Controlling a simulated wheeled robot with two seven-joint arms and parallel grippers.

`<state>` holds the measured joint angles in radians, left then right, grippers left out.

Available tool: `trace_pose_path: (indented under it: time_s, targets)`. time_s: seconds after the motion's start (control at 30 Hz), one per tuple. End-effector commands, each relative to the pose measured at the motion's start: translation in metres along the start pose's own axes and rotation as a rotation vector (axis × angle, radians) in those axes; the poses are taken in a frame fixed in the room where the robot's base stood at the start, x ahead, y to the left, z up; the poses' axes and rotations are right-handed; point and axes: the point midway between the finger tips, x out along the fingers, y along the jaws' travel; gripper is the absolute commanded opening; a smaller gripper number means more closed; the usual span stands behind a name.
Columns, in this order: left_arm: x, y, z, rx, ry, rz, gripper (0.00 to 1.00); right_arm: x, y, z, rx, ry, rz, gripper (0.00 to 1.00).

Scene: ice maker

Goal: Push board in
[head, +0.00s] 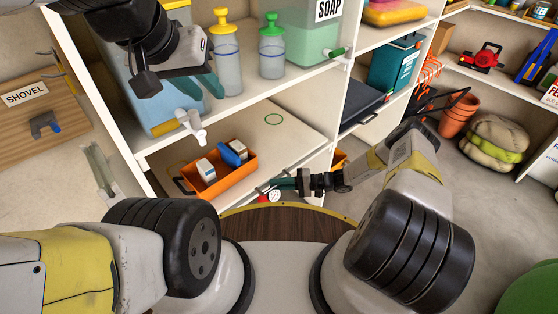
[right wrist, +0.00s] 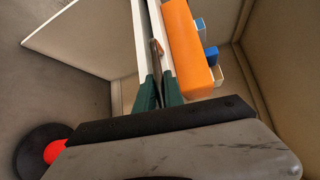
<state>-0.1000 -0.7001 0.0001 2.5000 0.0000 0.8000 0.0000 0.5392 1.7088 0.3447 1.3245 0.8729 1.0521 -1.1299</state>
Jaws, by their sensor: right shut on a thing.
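The board (head: 272,137) is a pale panel in the lower cabinet compartment, with a green ring on its top. Its pale front edge also shows in the right wrist view (right wrist: 140,50). My right gripper (head: 277,185) is at this front edge, and its dark green fingers (right wrist: 159,92) are shut on a slim brown piece there, which looks like part of the board. The fingers partly hide the contact. My left gripper (head: 207,86) is raised at the upper shelf, in front of a light blue container, away from the board. Its finger gap is not clear.
An orange box (head: 222,178) with small white and blue cartons stands at the left front of the board, also in the right wrist view (right wrist: 188,50). A white tap (head: 193,127) hangs above it. Soap bottles (head: 228,65) line the upper shelf.

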Motion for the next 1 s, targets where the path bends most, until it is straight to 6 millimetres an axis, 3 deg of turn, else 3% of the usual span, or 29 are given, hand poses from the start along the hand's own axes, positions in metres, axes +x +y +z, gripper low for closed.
trace_pose_path:
  time_s: [0.17,0.2,0.3,0.67,1.0]
  targets:
    - [0.0,0.0,0.0,0.0,0.0,0.0,0.29,0.002,-0.002,-0.004,-0.002,0.007,0.0,0.0]
    - [0.0,0.0,0.0,0.0,0.0,0.0,0.29,0.002,-0.002,-0.004,-0.002,0.007,0.0,0.2]
    - [0.0,0.0,0.0,0.0,0.0,0.0,0.29,0.002,-0.001,-0.003,-0.002,0.006,0.0,0.34]
    - [0.0,0.0,0.0,0.0,0.0,0.0,0.29,-0.004,-0.001,-0.002,-0.001,0.005,0.0,0.34]
    - [0.0,0.0,0.0,0.0,0.0,0.0,0.29,-0.058,-0.001,-0.003,-0.001,0.006,0.0,0.34]
